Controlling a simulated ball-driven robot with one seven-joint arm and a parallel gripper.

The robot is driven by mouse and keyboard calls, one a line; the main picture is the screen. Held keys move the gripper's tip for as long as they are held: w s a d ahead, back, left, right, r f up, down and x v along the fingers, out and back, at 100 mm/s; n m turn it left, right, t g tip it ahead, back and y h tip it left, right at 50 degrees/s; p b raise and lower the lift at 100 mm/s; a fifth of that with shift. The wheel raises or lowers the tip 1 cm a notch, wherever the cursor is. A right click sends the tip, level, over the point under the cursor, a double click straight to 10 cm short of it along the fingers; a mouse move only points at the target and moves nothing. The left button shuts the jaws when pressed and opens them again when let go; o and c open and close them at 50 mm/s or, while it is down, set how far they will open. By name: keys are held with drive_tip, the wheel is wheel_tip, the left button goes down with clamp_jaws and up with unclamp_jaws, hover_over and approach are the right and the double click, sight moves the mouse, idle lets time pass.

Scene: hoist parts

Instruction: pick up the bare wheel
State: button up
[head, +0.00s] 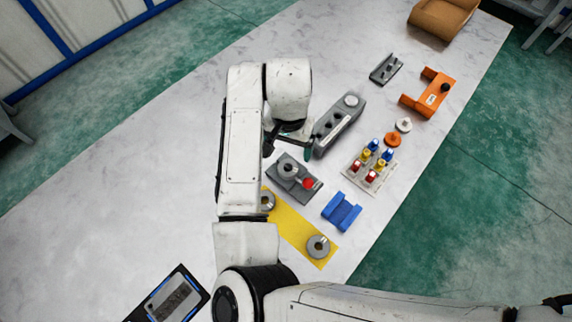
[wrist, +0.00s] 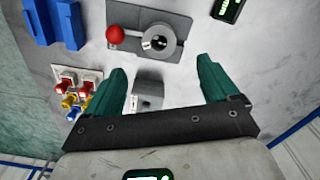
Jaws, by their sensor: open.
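Two grey wheels lie on the yellow strip (head: 292,226). One wheel (head: 318,246) is in full view near the strip's front end, and the other wheel (head: 267,200) is partly hidden by my arm. A third grey ring-like wheel (head: 287,169) sits on a grey fixture (head: 303,192) with a red knob; in the wrist view this wheel (wrist: 158,40) is just beyond my fingertips. I cannot tell which wheel is the bare one. My gripper (head: 289,152) is open and empty above the table, beside the fixture. In the wrist view its teal fingers (wrist: 160,72) are wide apart.
A long grey device (head: 338,125) stands close to my gripper's right. A tray of coloured pegs (head: 369,166), a blue cradle (head: 341,212), an orange bracket (head: 430,93) and small orange (head: 392,139) and white (head: 403,125) discs are further right.

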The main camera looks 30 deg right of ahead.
sight(288, 168)
wheel_tip(288, 168, down, 4)
drive_tip(key=shift+r, duration=0.25)
drive_tip(key=shift+s+a+f+p, duration=0.1)
drive_tip(key=shift+f+p, duration=0.35)
drive_tip(key=shift+f, duration=0.85)
drive_tip(key=shift+s+a+f+p, duration=0.1)
drive_tip(key=shift+f+p, duration=0.3)
drive_tip(key=shift+f, duration=0.9)
drive_tip(key=shift+r, duration=0.1)
drive_tip(key=c, duration=1.5)
